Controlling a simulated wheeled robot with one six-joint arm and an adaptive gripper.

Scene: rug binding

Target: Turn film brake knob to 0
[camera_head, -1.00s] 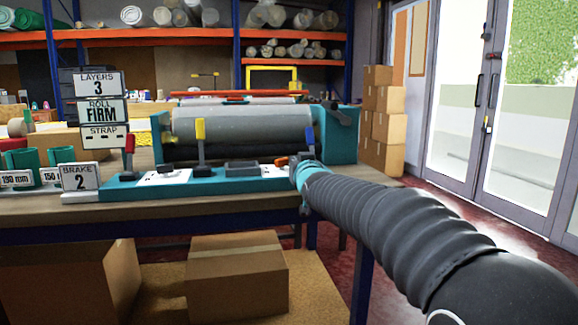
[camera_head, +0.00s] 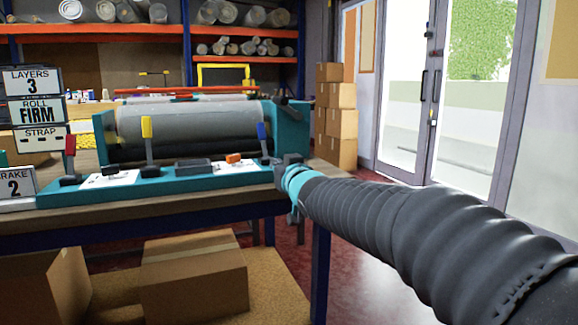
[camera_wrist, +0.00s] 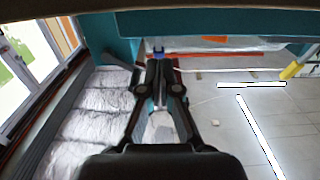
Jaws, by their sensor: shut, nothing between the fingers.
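The teal machine base (camera_head: 150,184) runs along the front of the workbench. An orange knob (camera_head: 233,157) sits on a white dial plate at its right, and a black knob (camera_head: 110,169) sits on another white plate at its left. I cannot tell which is the film brake knob. The brake sign (camera_head: 16,184) reads 2. My gripper (camera_head: 285,160) is at the base's right end, to the right of the orange knob and apart from it. In the wrist view my gripper (camera_wrist: 160,68) is shut and empty; neither knob can be made out there.
Red (camera_head: 70,150), yellow (camera_head: 147,135) and blue (camera_head: 263,136) levers stand up from the base. A grey roll (camera_head: 185,122) lies behind them. Stacked cardboard boxes (camera_head: 336,110) stand behind at right, near glass doors (camera_head: 480,100). Floor right of the bench looks clear.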

